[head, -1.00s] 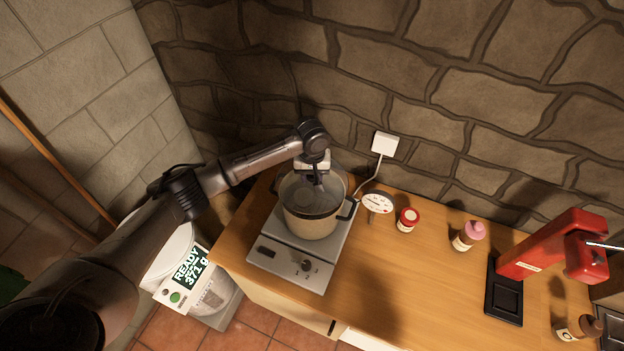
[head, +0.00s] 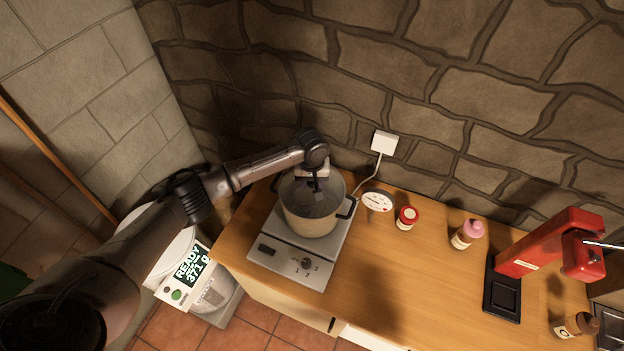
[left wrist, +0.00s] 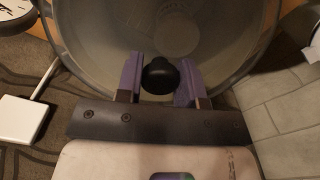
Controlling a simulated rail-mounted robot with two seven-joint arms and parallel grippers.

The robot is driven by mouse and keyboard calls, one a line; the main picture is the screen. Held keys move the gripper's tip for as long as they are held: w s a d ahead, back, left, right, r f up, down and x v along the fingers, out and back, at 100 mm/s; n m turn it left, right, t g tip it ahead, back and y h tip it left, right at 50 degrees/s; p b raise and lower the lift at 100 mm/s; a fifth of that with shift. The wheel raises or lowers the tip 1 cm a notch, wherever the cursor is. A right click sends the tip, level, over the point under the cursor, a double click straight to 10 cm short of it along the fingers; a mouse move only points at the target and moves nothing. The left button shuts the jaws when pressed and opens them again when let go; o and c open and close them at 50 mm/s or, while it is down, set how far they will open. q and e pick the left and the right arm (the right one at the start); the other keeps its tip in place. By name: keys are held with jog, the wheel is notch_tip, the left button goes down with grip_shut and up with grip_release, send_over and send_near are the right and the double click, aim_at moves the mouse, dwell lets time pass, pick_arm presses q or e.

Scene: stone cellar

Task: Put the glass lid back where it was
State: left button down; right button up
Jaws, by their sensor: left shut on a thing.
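The cream pot (head: 308,226) with dark side handles stands on the grey hotplate (head: 290,258). The round glass lid (head: 303,206) is at the mouth of the pot, looking about level; whether its rim touches all around is hard to tell. My left gripper (head: 318,190) comes from above and is shut on the lid's black knob. In the left wrist view the knob (left wrist: 160,76) sits between the purple finger pads, with the clear lid (left wrist: 105,45) spread out beyond. My right gripper is not in view.
On the wooden counter (head: 385,265) stand a round dial gauge (head: 378,201), a red-capped jar (head: 406,218), a pink-topped bottle (head: 467,234) and a red machine (head: 555,250). The stone wall is close behind the pot.

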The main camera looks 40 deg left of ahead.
pick_arm(q)
jog(key=c, duration=0.8)
grip_release()
jog(key=shift+o, duration=0.2)
jog(key=shift+r, duration=0.1)
notch_tip(320, 180, up, 13)
jog(key=b, duration=0.1)
jog(key=s+d+f+m, duration=0.1)
jog(key=d+f, duration=0.1)
jog(key=f, duration=0.1)
jog(key=s+d+f+m, duration=0.1)
jog(key=s+d+f, duration=0.1)
jog(key=d+f, duration=0.1)
jog(key=s+d+f+m, duration=0.1)
jog(key=s+d+f, duration=0.1)
jog(key=d+f, duration=0.1)
jog(key=shift+s+m, duration=0.25)
jog(key=shift+m, duration=0.15)
jog(key=s+d+f+m+t+h, duration=0.2)
jog(key=s+d+f+m, duration=0.2)
jog(key=s+d+f, duration=0.45)
jog(key=s+a+r+m+y, duration=0.1)
jog(key=s, duration=0.9)
jog(key=s+a+r+m+t, duration=0.1)
jog(key=s+a, duration=0.1)
jog(key=s, duration=0.9)
jog(key=shift+t+y, duration=0.3)
jog(key=shift+y, duration=0.1)
